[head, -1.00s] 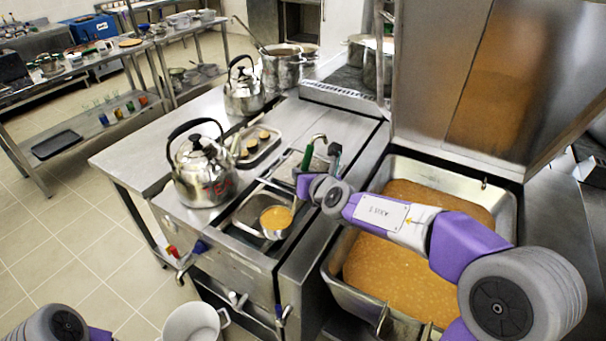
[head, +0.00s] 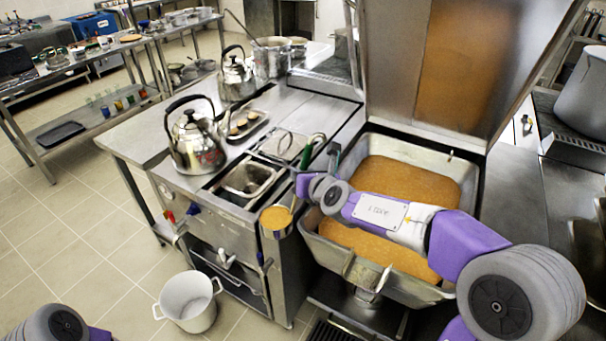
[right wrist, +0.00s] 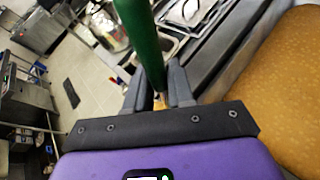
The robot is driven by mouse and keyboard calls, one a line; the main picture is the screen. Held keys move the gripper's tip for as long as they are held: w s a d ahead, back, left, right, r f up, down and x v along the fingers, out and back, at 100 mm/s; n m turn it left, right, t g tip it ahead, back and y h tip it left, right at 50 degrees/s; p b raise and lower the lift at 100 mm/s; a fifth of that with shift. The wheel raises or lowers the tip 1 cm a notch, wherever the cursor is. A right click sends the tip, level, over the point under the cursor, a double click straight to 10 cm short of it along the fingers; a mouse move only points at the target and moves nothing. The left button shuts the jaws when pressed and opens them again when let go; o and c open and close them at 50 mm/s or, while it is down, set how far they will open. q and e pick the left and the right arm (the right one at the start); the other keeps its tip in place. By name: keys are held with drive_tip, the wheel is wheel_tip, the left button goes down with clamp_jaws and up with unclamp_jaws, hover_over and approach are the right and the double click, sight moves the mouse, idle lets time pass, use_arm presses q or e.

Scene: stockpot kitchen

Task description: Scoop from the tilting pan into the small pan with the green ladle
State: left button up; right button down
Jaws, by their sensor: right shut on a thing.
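My right gripper (right wrist: 158,95) is shut on the green ladle's handle (right wrist: 142,42). In the head view the green handle (head: 306,155) rises above the gripper, and the ladle bowl (head: 276,218), full of orange soup, hangs below it at the counter's front right corner. The tilting pan (head: 466,190) stands to the right with its lid up and holds orange soup; my right arm covers part of it. A small steel pan (head: 248,180), seemingly empty, is sunk in the counter left of the ladle. My left gripper is out of view.
Two steel kettles (head: 196,145) (head: 236,78) and a tray of small round items (head: 246,124) stand on the counter. A white pot (head: 188,301) stands on the floor in front. Taps and handles (head: 196,209) stick out from the counter's front.

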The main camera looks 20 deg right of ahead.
drive_tip(key=s+a+f, duration=0.1)
drive_tip(key=a+f, duration=1.1)
drive_tip(key=a, duration=0.4)
drive_tip(key=shift+a+f, duration=0.15)
drive_tip(key=shift+f, duration=0.2)
drive_tip(key=shift+s+m, duration=0.2)
drive_tip(key=shift+m, duration=0.1)
